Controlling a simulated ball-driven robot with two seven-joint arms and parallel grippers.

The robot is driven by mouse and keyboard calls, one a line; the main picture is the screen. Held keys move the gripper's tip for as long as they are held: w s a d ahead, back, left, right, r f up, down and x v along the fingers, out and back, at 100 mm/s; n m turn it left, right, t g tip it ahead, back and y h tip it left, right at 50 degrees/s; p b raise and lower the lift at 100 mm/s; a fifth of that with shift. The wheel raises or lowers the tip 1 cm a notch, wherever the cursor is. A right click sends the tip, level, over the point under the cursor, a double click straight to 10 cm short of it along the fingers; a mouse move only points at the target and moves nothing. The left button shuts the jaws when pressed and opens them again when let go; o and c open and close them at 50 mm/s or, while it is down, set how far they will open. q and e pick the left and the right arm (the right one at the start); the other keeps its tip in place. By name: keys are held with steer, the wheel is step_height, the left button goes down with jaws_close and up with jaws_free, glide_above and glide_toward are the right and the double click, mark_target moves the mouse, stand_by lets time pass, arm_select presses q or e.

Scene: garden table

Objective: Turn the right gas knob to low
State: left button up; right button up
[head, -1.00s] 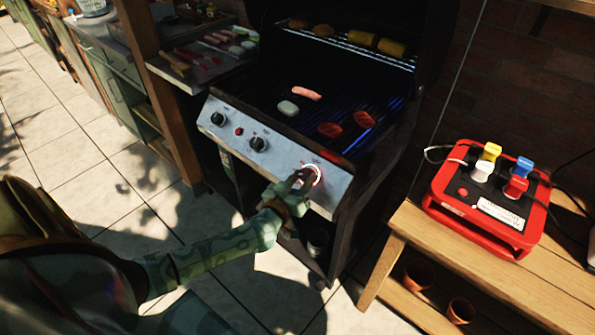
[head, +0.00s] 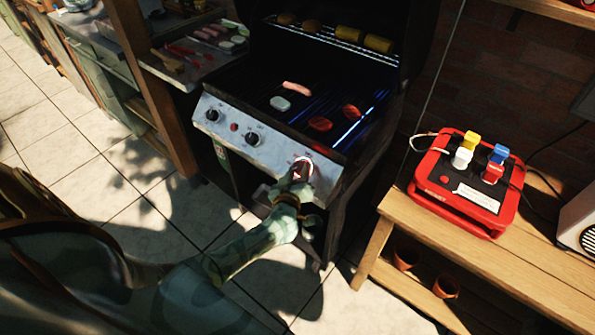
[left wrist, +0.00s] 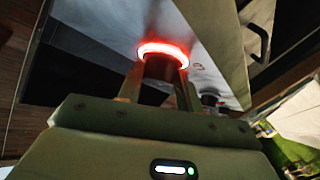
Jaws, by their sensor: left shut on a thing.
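The gas grill's steel front panel (head: 240,152) carries dark knobs. The left knob (head: 213,115) and the middle knob (head: 252,139) are free. The right gas knob (head: 302,167) has a lit ring around it, which glows red in the left wrist view. My left gripper (head: 298,176) reaches up to the panel from the front and is shut on the right knob. In the left wrist view, its two fingers sit on either side of the knob (left wrist: 160,68). The knob's pointer and markings are hidden or too small to read. My right gripper is not in view.
Sausage, patties and other food lie on the grill grate (head: 290,110), with corn on the upper rack (head: 340,38). A red box with coloured plugs (head: 465,190) stands on the wooden bench (head: 400,222) at right. Tiled floor (head: 90,150) is clear at left.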

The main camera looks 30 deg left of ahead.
arm_select(q)
steer(key=o, duration=1)
steer(key=p+v, duration=0.4)
steer(key=v, duration=1.2)
steer(key=shift+s+f, duration=0.1)
steer(key=shift+s, duration=0.15)
